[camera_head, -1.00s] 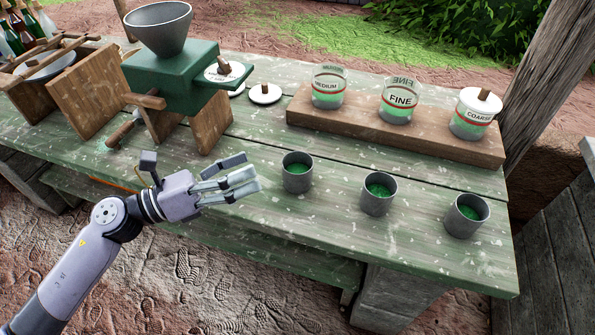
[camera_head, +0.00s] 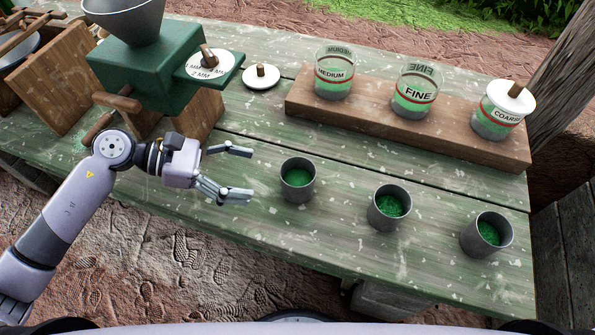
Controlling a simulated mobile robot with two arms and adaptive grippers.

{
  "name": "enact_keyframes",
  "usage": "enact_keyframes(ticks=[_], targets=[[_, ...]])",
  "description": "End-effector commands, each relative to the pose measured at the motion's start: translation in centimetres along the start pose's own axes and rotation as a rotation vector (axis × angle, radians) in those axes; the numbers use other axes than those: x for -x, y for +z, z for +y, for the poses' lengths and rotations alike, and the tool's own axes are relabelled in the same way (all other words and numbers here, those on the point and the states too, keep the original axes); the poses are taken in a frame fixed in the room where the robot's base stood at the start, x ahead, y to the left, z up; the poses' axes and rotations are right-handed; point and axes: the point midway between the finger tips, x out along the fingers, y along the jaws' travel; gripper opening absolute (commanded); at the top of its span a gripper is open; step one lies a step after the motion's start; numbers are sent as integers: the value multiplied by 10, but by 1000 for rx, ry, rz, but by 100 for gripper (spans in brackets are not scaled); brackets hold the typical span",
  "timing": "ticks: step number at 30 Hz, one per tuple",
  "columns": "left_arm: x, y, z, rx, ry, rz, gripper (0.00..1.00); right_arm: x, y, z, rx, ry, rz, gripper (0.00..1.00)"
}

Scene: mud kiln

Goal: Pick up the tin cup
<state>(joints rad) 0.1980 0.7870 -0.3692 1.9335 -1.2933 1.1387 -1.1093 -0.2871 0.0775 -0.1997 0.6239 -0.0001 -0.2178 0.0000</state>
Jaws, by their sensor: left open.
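Three grey tin cups with green contents stand upright in a slanting row on the green table. The left cup (camera_head: 298,181) is nearest my left gripper, the middle cup (camera_head: 389,208) is further right, and the right cup (camera_head: 486,235) is near the table's right end. My left gripper (camera_head: 245,173) is open and empty, to the left of the left cup. Its two fingers point right towards that cup, with a gap between fingertips and cup. My right gripper is not in view.
Behind the cups, a wooden board (camera_head: 440,137) holds glass jars labelled medium (camera_head: 334,74), fine (camera_head: 415,92) and coarse (camera_head: 494,112). A green grinder (camera_head: 150,65) with a grey hopper stands at back left. A white lid (camera_head: 261,77) lies beside it. Table between cups and board is clear.

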Motion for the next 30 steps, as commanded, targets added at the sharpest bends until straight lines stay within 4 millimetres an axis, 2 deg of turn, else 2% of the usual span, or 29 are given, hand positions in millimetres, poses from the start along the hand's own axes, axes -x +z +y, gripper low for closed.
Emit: enact_keyframes(ticks=[3,7,12,18,24,30], targets=[[-27,5,0,2,-2,-6,75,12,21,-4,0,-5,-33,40],[-55,5,0,4,-1,-6,75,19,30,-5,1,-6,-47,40],[-81,3,1,2,1,-4,75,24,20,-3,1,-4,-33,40],[-93,3,1,2,1,-3,75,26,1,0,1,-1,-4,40],[-120,9,5,4,0,-5,75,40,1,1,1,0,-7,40],[-140,5,5,2,1,-3,75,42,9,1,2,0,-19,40]])
